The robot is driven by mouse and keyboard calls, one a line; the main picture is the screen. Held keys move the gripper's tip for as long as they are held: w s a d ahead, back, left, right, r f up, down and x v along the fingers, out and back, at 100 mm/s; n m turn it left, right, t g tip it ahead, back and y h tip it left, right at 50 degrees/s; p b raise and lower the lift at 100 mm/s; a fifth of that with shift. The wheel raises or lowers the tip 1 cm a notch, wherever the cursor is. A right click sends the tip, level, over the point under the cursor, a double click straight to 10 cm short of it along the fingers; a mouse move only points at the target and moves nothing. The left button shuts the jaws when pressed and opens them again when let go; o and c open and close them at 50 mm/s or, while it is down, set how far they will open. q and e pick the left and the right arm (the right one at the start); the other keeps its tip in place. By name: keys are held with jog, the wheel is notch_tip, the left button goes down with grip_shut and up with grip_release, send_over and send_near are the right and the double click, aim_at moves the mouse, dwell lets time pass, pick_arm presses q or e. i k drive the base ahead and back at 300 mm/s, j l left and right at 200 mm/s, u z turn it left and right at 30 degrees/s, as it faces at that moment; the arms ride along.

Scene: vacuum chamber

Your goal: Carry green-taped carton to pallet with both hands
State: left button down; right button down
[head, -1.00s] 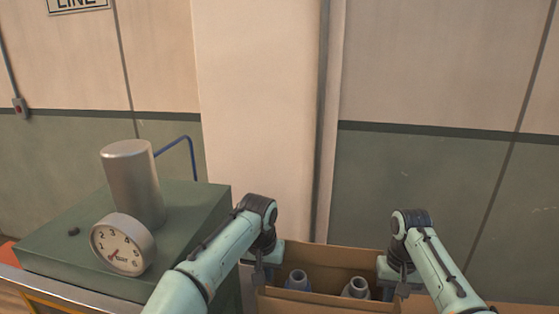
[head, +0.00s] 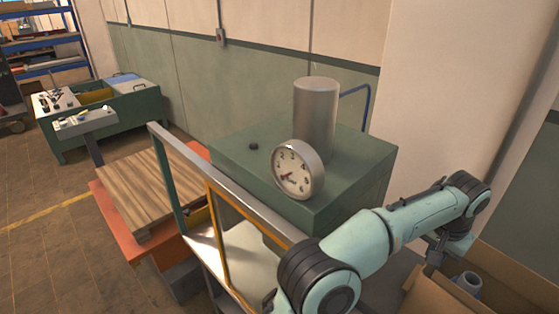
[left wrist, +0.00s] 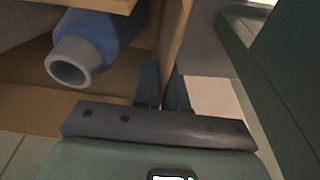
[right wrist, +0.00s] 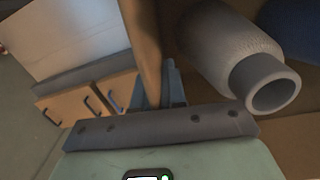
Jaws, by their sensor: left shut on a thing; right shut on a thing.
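The open brown carton (head: 422,296) is at the lower right of the head view, partly cut off by the frame edge. A blue-grey bottle (head: 467,283) stands in it. No green tape shows. My left gripper (head: 436,258) is shut on the carton's left wall, which also shows between its fingers in the left wrist view (left wrist: 174,35). My right gripper (right wrist: 160,85) is outside the head view; in the right wrist view it is shut on another carton wall (right wrist: 143,40), beside a grey bottle (right wrist: 235,55). A wooden slatted pallet (head: 150,185) lies on an orange base at the left.
A green machine (head: 235,150) with a metal cylinder and a dial gauge (head: 298,170) stands between carton and pallet. A framed guard (head: 215,220) is beside it. A green bench (head: 110,110) stands at the far left. The floor (head: 50,230) left of the pallet is clear.

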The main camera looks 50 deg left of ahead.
aim_at(153, 177)
jog(key=z, duration=1.5)
jog(key=k+z, duration=0.2)
jog(key=k, duration=0.55)
jog(key=k+z, duration=0.25)
jog(key=k, duration=0.45)
jog(key=k+z, duration=0.2)
jog(key=k, duration=0.55)
jog(key=k+l+z, duration=0.15)
jog(key=k, duration=0.55)
